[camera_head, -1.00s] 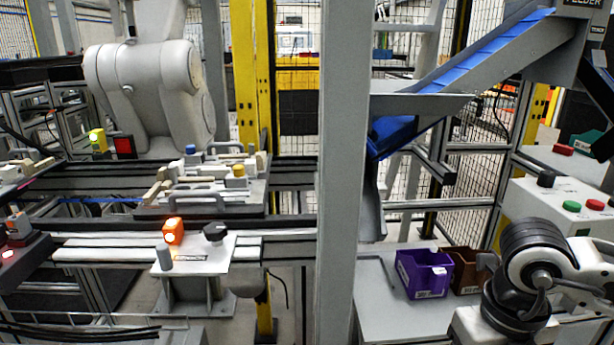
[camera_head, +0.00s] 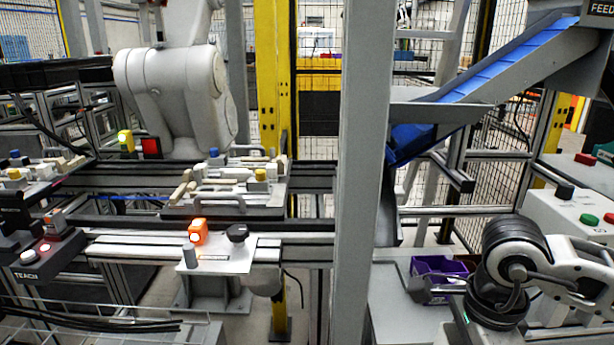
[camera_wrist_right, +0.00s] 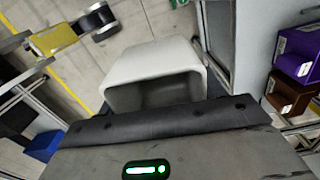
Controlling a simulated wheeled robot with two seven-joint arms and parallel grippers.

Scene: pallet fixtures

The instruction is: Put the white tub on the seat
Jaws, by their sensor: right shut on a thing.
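The white tub (camera_wrist_right: 155,75) shows in the right wrist view, its open side facing the camera, just beyond the dark bar of my right gripper (camera_wrist_right: 165,118). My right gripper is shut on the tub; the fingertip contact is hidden. In the head view my right gripper (camera_head: 422,288) reaches left, in front of the purple bin, and I cannot make out the tub there. I cannot tell for sure which thing is the seat; a grey plate on a stand (camera_head: 215,256) carries an orange lamp, a black knob and a grey peg. My left gripper is not in view.
A purple bin (camera_head: 440,266) stands on a grey table at the right; it shows in the wrist view beside a brown bin (camera_wrist_right: 288,92). A tall grey post (camera_head: 362,170) stands between table and rails. A pallet with fixtures (camera_head: 225,200) sits on the rails.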

